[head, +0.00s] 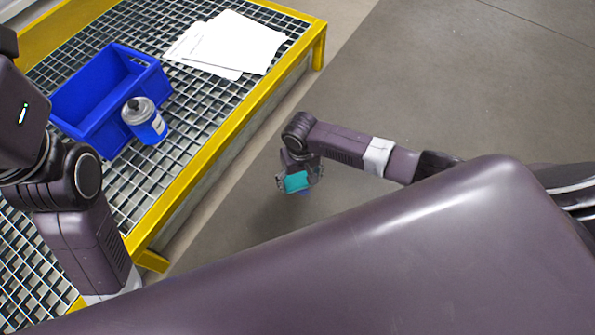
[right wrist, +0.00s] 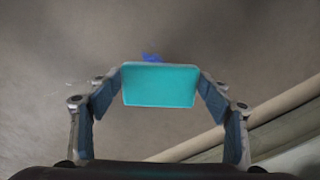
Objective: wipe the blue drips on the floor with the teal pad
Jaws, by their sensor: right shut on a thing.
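The teal pad (head: 296,182) is held in my right gripper (head: 298,183), low over the floor beside the yellow-edged grating platform. In the right wrist view the pad (right wrist: 160,85) sits between the two fingers, which are shut on its sides. A blue drip (right wrist: 152,58) shows on the floor just past the pad's far edge. In the head view a bit of blue (head: 305,192) shows by the pad's lower right edge. The pad covers part of the floor there, so I cannot tell whether it touches the floor. My left gripper is out of view; only the left arm shows.
The grating platform (head: 225,142) stands left of the pad. On it are a blue bin (head: 82,92), a blue can with a grey top (head: 146,121) and white papers (head: 232,42). The grey floor (head: 440,75) beyond and right of my right arm is clear.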

